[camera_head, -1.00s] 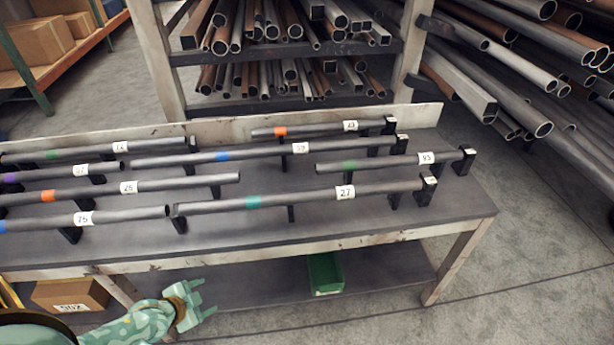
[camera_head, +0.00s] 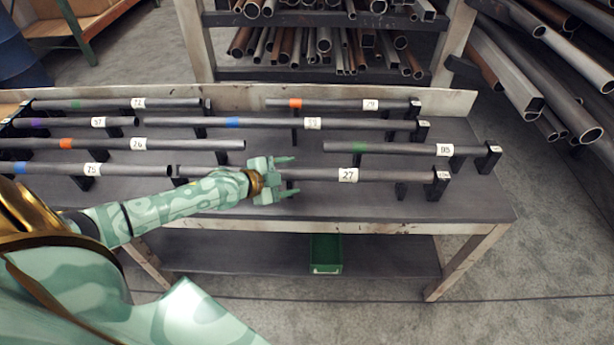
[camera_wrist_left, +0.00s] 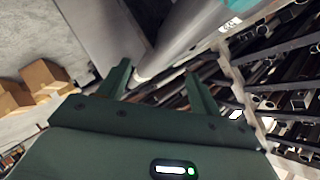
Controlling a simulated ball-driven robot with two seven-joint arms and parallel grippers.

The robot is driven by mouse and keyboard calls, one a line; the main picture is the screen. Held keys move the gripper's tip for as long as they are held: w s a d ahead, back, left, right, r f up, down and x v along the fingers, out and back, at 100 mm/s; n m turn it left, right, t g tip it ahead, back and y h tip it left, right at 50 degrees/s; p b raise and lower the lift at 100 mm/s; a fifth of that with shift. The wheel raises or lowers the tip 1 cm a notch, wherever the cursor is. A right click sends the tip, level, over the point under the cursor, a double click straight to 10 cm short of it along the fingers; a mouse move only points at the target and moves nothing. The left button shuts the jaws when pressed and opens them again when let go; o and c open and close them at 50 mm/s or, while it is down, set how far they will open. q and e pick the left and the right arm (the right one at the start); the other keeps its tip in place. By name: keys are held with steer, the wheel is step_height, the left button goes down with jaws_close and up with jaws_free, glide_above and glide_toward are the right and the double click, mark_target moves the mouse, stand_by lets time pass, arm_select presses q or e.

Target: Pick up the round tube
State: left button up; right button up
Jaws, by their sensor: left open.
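Several grey tubes lie on black supports on the workbench. The tube labelled 27 (camera_head: 390,175) is in the front row at the right; its left part is covered by my left wrist and gripper. My left gripper (camera_head: 290,175) is open in front of this tube, fingers pointing right. In the left wrist view, a large grey tube (camera_wrist_left: 190,35) with a teal band and a white label passes just beyond the open fingers (camera_wrist_left: 160,85). One end shows between them. I cannot tell whether the fingers touch it. My right gripper is not in view.
Neighbouring tubes are labelled 75 (camera_head: 125,170), 76 (camera_head: 190,144) and 95 (camera_head: 400,148). The workbench (camera_head: 480,205) has a raised back board. A green bin (camera_head: 326,255) sits on its lower shelf. Racks of pipes (camera_head: 330,50) stand behind it.

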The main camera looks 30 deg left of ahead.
mark_target(300, 176)
arm_select(q)
steer(key=b+x, duration=0.1)
steer(key=x, duration=0.1)
steer(key=b+x, duration=0.1)
steer(key=x, duration=0.2)
steer(key=shift+d+f, duration=0.1)
steer(key=shift+f, duration=0.2)
steer(key=shift+s+r, duration=0.1)
jaws_close()
